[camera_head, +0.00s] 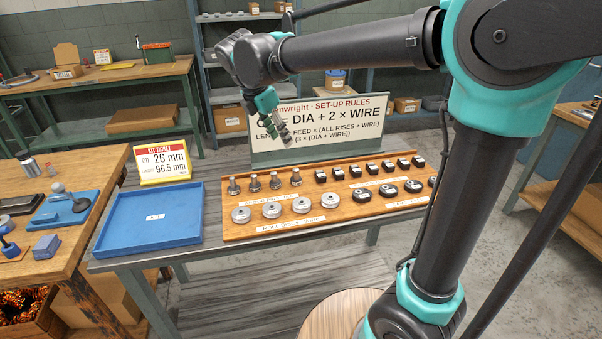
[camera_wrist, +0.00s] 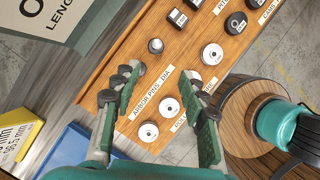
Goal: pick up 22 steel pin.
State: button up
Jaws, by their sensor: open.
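Several short steel pins (camera_head: 275,180) stand in a row at the back left of a wooden board (camera_head: 340,207). The numbers on them are too small to read, so I cannot tell which is the 22. My gripper (camera_head: 287,138) is open and empty, high above and behind the board, in front of the rules sign. In the wrist view my gripper (camera_wrist: 167,90) has its fingers spread over the label "ARBOR PINS - DIA". One pin (camera_wrist: 155,45) shows clear beyond the left finger. Other pins are partly hidden by that finger.
A blue tray (camera_head: 150,240) lies left of the board, below a kit ticket (camera_head: 162,160). The rules sign (camera_head: 318,130) rises behind the board.

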send_near(296, 169)
jog(key=x, duration=0.5)
jog(key=shift+s+d, duration=0.1)
jog(key=shift+s, duration=0.15)
jog(key=shift+w+x, duration=0.1)
jog(key=shift+x, duration=1.25)
jog(key=shift+w+x, duration=0.15)
jog(key=shift+x, duration=1.25)
jog(key=shift+r, duration=0.1)
grip_shut()
